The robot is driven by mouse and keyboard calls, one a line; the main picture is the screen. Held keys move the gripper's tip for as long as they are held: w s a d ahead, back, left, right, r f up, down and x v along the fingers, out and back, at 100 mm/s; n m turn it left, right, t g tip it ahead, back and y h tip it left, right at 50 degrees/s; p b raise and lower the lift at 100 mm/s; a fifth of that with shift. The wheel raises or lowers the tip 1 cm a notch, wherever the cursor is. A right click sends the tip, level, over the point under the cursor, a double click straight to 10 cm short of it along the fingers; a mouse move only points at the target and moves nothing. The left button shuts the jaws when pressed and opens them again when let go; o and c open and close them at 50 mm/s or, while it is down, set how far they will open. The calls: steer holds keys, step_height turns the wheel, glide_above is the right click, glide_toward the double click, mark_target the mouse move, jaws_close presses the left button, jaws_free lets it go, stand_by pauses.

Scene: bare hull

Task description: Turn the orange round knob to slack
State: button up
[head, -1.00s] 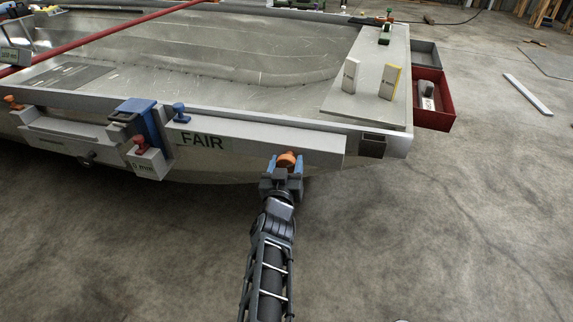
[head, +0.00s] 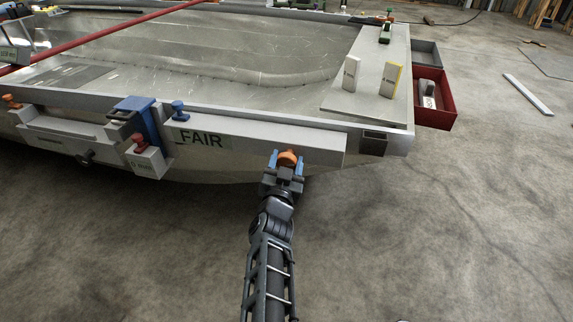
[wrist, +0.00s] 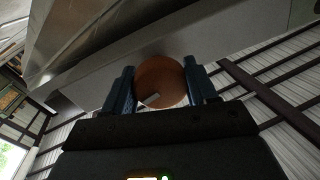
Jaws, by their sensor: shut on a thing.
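The orange round knob (head: 287,158) sits on the grey side bar of the hull, to the right of the FAIR lettering. It also shows in the wrist view (wrist: 160,82) as a round, shaded orange face with a small pale mark near its lower left edge. My gripper (head: 287,160) has its blue fingers on either side of the knob, shut on it. In the wrist view the fingers (wrist: 160,90) flank the knob left and right. The knob's back and its mount are hidden.
The grey bar (head: 240,139) runs along the hull's edge. A blue clamp (head: 143,118), a small blue knob (head: 178,109) and a red knob (head: 139,141) are to the left. A red open box (head: 434,100) is at the right.

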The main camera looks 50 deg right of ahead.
steer(key=shift+a+m+b, duration=0.1)
steer(key=shift+m+b, duration=0.4)
steer(key=shift+m, duration=1.6)
steer(key=o, duration=1)
steer(key=shift+p+v, duration=0.75)
steer(key=shift+v, duration=3.1)
steer(key=shift+f, duration=0.1)
